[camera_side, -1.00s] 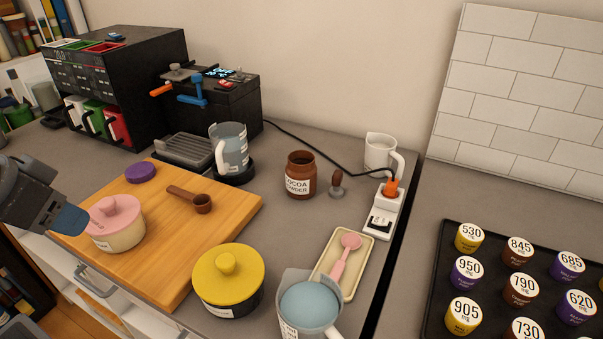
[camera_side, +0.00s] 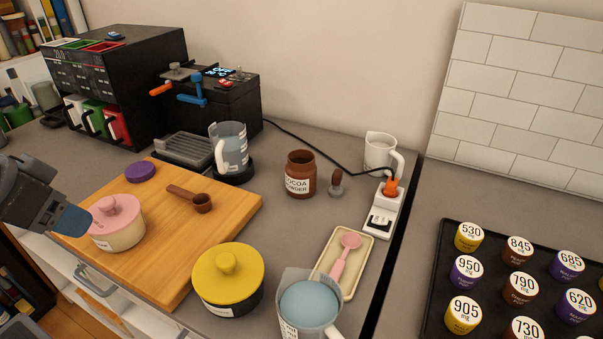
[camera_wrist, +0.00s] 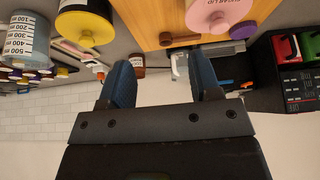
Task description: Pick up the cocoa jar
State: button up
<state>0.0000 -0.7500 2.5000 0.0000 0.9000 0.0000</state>
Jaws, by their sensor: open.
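The cocoa jar (camera_side: 300,174) is a brown, open-topped jar with a white "cocoa powder" label. It stands upright on the grey counter, right of the cutting board. In the wrist view a small part of a brown jar with a white label (camera_wrist: 137,64) shows beside the left fingertip, partly hidden. My gripper (camera_side: 75,222) is at the left edge of the side view, over the board's left side near the pink-lidded pot (camera_side: 117,224), well away from the jar. In the wrist view my gripper (camera_wrist: 164,78) has its two blue fingers apart with nothing between them.
The wooden board (camera_side: 235,215) holds the pink pot, a brown scoop (camera_side: 201,203) and a purple lid (camera_side: 140,172). A yellow-lidded pot (camera_side: 228,278) stands in front. A glass jug (camera_side: 229,148), a stamp-like tool (camera_side: 337,184) and a power strip (camera_side: 384,214) flank the jar.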

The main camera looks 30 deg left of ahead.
jog(key=o, duration=0.8)
jog(key=shift+c, duration=0.2)
jog(key=shift+r, duration=0.1)
jog(key=w+d+r+m, duration=0.1)
jog(key=w+r, duration=0.2)
jog(key=w, duration=0.3)
jog(key=w+d+r, duration=0.2)
jog(key=w+r, duration=0.1)
jog(key=w, duration=0.4)
jog(key=m+g+h, duration=0.1)
jog(key=m+h, duration=0.1)
jog(key=m, duration=0.1)
send_over(298, 158)
jog(key=s+a, duration=0.3)
jog(key=s, duration=0.2)
notch_tip(298, 158, down, 6)
jog(key=shift+g, duration=0.3)
jog(key=x, duration=0.6)
jog(key=d+x, duration=0.1)
jog(key=x, duration=0.3)
jog(key=shift+w+r, duration=0.1)
jog(key=shift+w, duration=0.25)
jog(key=shift+m, duration=0.3)
jog(key=shift+x, duration=3.05)
